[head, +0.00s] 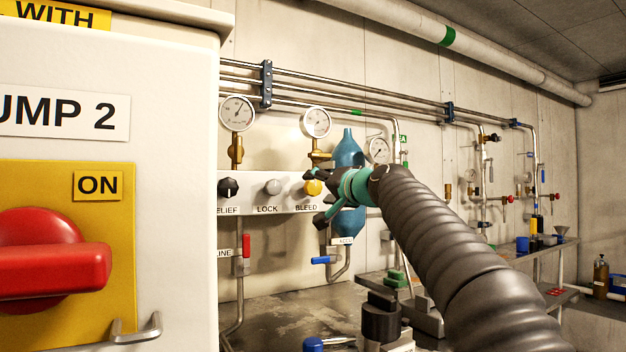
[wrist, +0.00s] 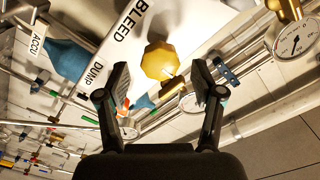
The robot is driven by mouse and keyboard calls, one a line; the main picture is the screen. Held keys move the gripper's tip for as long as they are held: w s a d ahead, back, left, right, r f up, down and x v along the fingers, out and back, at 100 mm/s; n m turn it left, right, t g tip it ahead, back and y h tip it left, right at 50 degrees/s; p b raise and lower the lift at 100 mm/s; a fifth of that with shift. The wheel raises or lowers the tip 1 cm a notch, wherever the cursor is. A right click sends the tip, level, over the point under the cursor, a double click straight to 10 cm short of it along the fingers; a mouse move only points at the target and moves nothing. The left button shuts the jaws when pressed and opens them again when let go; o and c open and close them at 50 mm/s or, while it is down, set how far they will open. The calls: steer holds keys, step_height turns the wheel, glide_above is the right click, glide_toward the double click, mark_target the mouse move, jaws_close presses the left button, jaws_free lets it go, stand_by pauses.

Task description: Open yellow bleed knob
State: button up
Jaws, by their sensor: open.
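The yellow bleed knob (head: 313,187) is on a pale panel, above the word BLEED. In the wrist view the knob (wrist: 159,61) is faceted and sits centred ahead of my gripper, between the lines of its two fingers. My gripper (head: 317,198) is open, with nothing held, just right of the knob in the head view. Its two dark fingers (wrist: 161,72) are spread wider than the knob, with a gap on both sides. I cannot tell how much depth separates fingertips and knob. My arm and gripper hide the panel's right part in the head view.
A grey LOCK knob (head: 272,187) and a black relief knob (head: 228,188) are left of it on the panel. Gauges (head: 317,122), pipes and a teal vessel (head: 348,147) are close by. A white cabinet with a red switch (head: 50,253) fills the left foreground.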

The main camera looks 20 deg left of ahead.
mark_target(316, 187)
steer(key=shift+p+x, duration=0.7)
steer(key=shift+x, duration=1.05)
steer(key=c, duration=1.1)
